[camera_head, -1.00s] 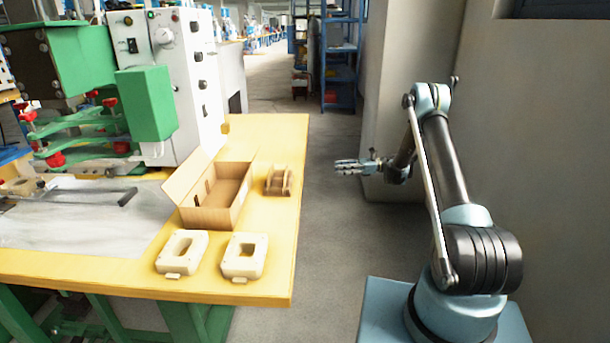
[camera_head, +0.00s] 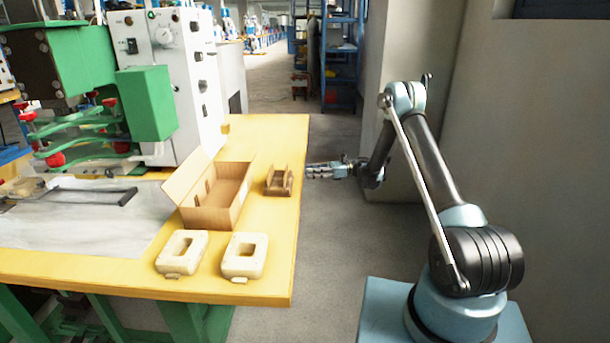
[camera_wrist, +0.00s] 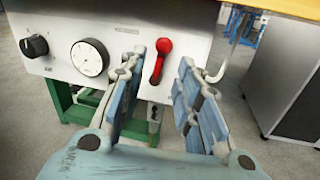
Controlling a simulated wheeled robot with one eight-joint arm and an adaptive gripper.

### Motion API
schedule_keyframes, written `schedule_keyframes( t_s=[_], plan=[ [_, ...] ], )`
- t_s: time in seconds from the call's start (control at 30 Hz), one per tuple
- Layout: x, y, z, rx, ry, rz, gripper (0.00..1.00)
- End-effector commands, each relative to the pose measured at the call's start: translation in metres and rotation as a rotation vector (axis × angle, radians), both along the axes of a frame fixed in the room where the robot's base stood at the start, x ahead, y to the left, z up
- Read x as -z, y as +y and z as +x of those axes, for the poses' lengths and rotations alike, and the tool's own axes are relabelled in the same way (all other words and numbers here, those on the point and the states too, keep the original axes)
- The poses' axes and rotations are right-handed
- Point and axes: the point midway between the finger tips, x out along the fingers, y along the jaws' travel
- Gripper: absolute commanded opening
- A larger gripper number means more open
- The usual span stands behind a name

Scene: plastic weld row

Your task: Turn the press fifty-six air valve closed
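The air valve's red lever handle (camera_wrist: 160,60) shows in the wrist view on a pale panel (camera_wrist: 195,30). It hangs nearly upright, its lower end leaning slightly left. My gripper (camera_wrist: 160,66) is open, with one finger on each side of the lever in the picture. I see no clear contact, and the remaining distance is hard to judge. In the head view my gripper (camera_head: 325,170) is beside the table's right edge, pointing left. The valve is not visible in the head view.
A round white gauge (camera_wrist: 90,57) and a black knob (camera_wrist: 34,46) sit left of the lever. A curved pipe (camera_wrist: 225,62) is at its right. A grey cabinet (camera_wrist: 290,85) stands further right. The yellow table (camera_head: 275,215) carries a cardboard box (camera_head: 215,213).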

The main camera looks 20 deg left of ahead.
Motion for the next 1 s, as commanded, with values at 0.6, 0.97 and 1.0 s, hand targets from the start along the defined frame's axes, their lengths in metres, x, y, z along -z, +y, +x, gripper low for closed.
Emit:
schedule_keyframes(
  t_s=[0.6, 0.97, 1.0],
  plan=[
    [0.000, 0.032, -0.015, 0.001, 0.000, 0.000, 0.31],
    [0.000, 0.032, -0.015, 0.001, -0.003, 0.000, 0.00],
    [0.000, 0.032, -0.015, 0.001, -0.011, 0.003, 0.00]
  ],
)
